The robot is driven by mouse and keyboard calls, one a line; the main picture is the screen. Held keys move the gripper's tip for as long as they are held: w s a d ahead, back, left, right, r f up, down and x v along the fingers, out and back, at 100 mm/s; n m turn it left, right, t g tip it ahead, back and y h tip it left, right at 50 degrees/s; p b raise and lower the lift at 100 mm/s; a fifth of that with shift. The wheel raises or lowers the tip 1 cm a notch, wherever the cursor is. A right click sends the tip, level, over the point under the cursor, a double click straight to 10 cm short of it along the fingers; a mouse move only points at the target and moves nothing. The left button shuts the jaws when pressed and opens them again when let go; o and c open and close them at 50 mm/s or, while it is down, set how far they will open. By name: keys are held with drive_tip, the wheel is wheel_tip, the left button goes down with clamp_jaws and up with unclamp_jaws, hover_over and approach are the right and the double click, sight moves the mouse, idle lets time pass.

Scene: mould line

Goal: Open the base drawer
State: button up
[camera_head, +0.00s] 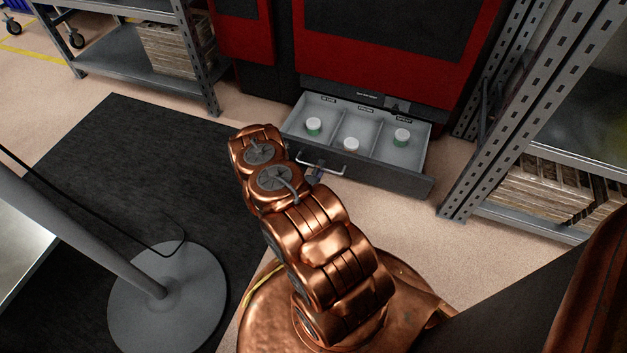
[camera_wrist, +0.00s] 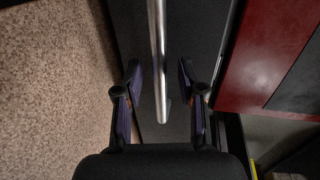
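The base drawer (camera_head: 384,174) at the foot of the red and black machine is pulled out, and its inside shows. It has three compartments, each with a small white-capped container in it. Its metal bar handle (camera_head: 322,166) is on the front, and it also shows in the wrist view (camera_wrist: 157,60). My gripper (camera_wrist: 160,75) is open, with one finger on each side of the handle bar, and I see gaps between fingers and bar. In the head view my gripper is mostly hidden behind my copper arm, near the handle.
The machine (camera_head: 400,50) stands behind the drawer. A metal shelf rack (camera_head: 480,130) stands close at the right, another (camera_head: 130,70) at the upper left. A grey pole on a round base (camera_head: 168,305) stands on the black mat (camera_head: 90,190) at the left.

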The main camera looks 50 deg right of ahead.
drive_tip(key=v, duration=1.1)
drive_tip(key=shift+d, duration=0.1)
idle(0.5)
